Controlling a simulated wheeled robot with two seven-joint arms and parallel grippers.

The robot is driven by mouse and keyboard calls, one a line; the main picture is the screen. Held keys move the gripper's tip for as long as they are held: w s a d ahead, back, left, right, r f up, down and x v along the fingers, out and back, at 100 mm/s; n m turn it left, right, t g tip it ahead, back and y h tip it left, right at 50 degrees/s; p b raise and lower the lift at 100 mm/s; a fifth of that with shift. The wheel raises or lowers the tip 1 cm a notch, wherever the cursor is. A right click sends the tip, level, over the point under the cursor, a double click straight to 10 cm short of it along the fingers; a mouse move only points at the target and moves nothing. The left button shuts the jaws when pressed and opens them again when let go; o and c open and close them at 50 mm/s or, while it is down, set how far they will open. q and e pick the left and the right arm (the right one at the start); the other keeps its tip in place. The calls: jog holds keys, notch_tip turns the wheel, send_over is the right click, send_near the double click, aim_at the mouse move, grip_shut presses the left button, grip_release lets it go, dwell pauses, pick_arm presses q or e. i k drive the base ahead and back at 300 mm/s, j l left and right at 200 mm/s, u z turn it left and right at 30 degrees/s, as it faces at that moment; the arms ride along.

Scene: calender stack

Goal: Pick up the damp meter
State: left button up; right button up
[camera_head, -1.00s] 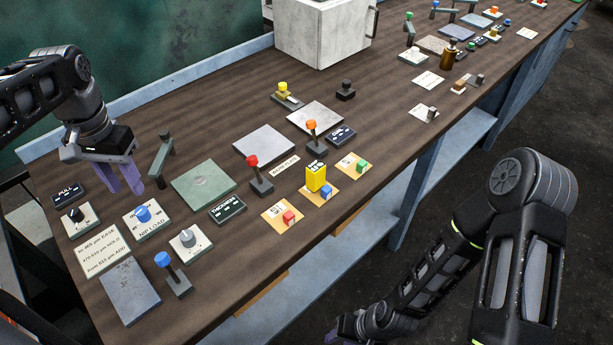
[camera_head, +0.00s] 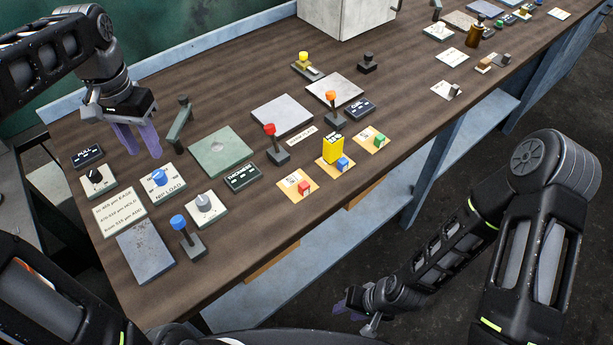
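A small upright yellow box with dark lettering (camera_head: 333,149), which looks like the damp meter, stands on the bench near its front edge. It is on or beside a tan card with a blue cube. My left gripper (camera_head: 138,142) is at the bench's left end, above or near the top beside a green-grey lever. Its purple fingers are apart with nothing between them, well left of the yellow box. My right gripper (camera_head: 350,306) hangs low, in front of the bench and over the floor. Its fingers are small and partly hidden.
A red-knobbed lever (camera_head: 275,145) and an orange-knobbed lever (camera_head: 331,105) stand close to the yellow box. Cards with a red cube (camera_head: 304,188) and a green cube (camera_head: 379,139) flank it. A large pale box (camera_head: 350,14) stands at the back. Brown bench top (camera_head: 212,102) is bare behind the plates.

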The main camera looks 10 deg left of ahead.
aim_at(332, 143)
jog(key=i+l+u, duration=0.2)
jog(key=l, duration=0.3)
jog(key=i+l+u, duration=0.15)
jog(key=l, duration=0.35)
jog(key=i+l+u, duration=0.2)
jog(key=l, duration=0.35)
jog(key=l+u, duration=0.15)
jog(key=l, duration=0.4)
jog(key=i+l+u, duration=0.2)
jog(key=l, duration=0.35)
jog(key=k, duration=0.1)
